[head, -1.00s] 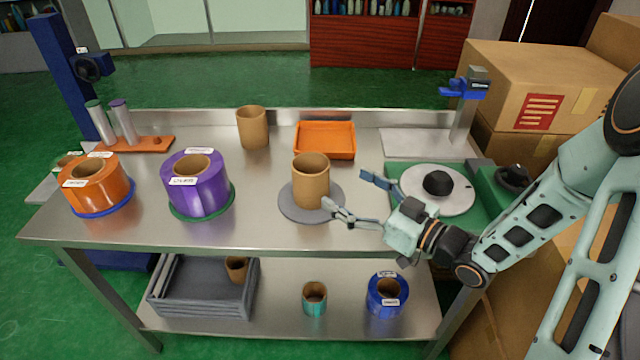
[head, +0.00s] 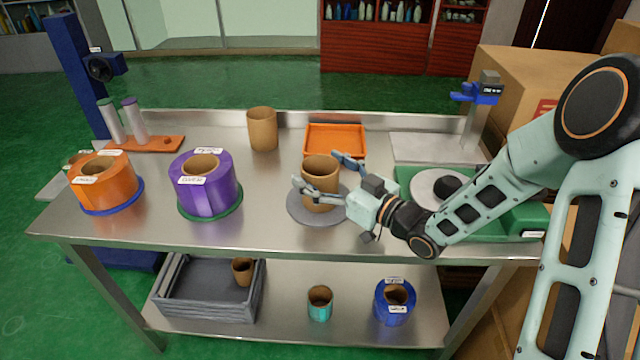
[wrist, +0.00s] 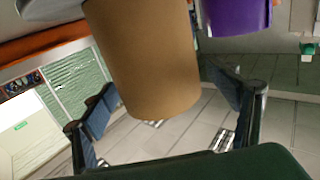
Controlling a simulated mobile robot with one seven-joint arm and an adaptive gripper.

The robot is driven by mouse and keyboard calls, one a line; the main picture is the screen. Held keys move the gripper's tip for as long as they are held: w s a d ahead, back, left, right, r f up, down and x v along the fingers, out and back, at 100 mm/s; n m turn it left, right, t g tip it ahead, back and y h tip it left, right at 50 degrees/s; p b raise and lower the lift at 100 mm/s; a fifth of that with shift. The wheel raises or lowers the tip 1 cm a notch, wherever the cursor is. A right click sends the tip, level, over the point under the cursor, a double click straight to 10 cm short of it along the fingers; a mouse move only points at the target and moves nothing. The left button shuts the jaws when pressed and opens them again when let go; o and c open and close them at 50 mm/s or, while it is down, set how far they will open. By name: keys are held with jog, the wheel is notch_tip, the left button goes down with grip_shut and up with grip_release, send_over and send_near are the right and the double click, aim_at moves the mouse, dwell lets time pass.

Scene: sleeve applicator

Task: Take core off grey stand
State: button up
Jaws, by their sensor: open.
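The brown cardboard core (head: 319,180) stands upright on the round grey stand (head: 304,213) at the middle of the steel table. My gripper (head: 322,178) is open, with one finger at the front of the core and the other behind it. In the wrist view the core (wrist: 150,60) fills the space ahead, between the two fingers (wrist: 165,115). I see gaps between the fingers and the core there. The stand is not clear in the wrist view.
An orange tray (head: 335,139) lies just behind the core, and another brown core (head: 262,129) stands to its left. A purple roll (head: 222,186) and an orange roll (head: 103,190) are at left. A green-based turntable (head: 405,180) is at right. Table between purple roll and stand is clear.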

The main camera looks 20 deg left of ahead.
jog(key=c, duration=1.3)
